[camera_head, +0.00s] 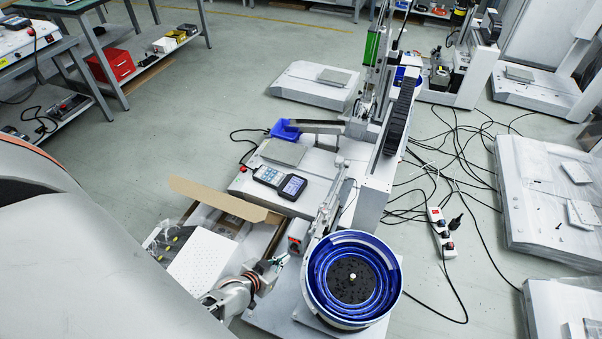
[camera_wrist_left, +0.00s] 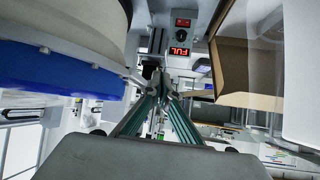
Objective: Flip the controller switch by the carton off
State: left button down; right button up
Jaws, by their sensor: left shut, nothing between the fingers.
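The controller (camera_head: 296,244) is a small grey box with a red spot between the carton (camera_head: 238,207) and the blue bowl feeder. In the left wrist view its front panel (camera_wrist_left: 180,62) shows a lit red display, a black knob and a red switch (camera_wrist_left: 183,22). Whether the switch is on or off is too small to tell, but the display is lit. My left gripper (camera_head: 281,260) is shut and empty, just in front of the controller. In the left wrist view its fingertips (camera_wrist_left: 163,86) meet below the display, apart from the switch. My right gripper is not in view.
The blue bowl feeder (camera_head: 316,297) stands close on the right of my left gripper. The carton's open brown flap (camera_wrist_left: 233,50) is close on the other side. A white perforated panel (camera_head: 203,262) lies left of the gripper. A handheld pendant (camera_head: 292,187) lies on the machine base behind.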

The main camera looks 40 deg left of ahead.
pick_arm(q)
notch_tip(320, 180, down, 11)
jog(key=s+a+n+g+b, duration=0.1)
jog(key=s+a+b, duration=0.1)
jog(key=b, duration=0.1)
jog(key=shift+y, duration=0.4)
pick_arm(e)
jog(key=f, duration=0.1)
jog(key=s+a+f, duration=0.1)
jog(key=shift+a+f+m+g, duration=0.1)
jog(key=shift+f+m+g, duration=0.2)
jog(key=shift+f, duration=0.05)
pick_arm(q)
jog(key=shift+w, duration=0.1)
jog(key=shift+f, duration=0.1)
